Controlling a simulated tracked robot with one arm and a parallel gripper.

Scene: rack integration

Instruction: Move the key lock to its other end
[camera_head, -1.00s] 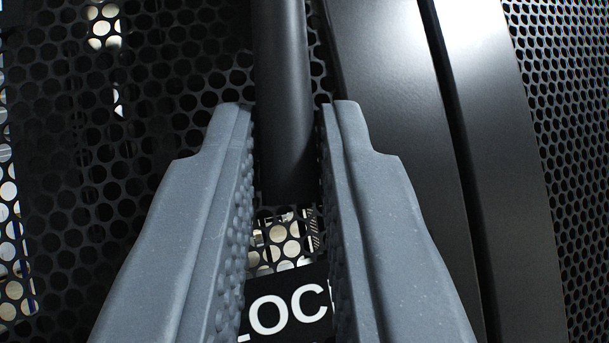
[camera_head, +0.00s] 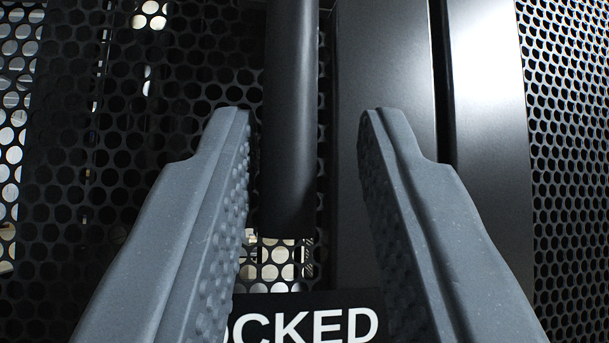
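The key lock shows as a dark vertical cylindrical bar (camera_head: 290,120) in front of the perforated rack door. It runs from the top edge of the view down to a blunt lower end. My gripper (camera_head: 305,112) is open, with one grey finger on each side of the bar. The bar is nearer the left finger, and a wide gap lies between it and the right finger. A black label (camera_head: 300,322) below the bar's lower end reads "OCKED" in white; its left part is hidden behind the left finger.
A perforated black door panel (camera_head: 110,150) fills the left. Smooth dark vertical frame strips (camera_head: 390,70) stand just right of the bar, behind the right finger. Another perforated panel (camera_head: 570,150) is at the far right. Bright shapes show through the holes.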

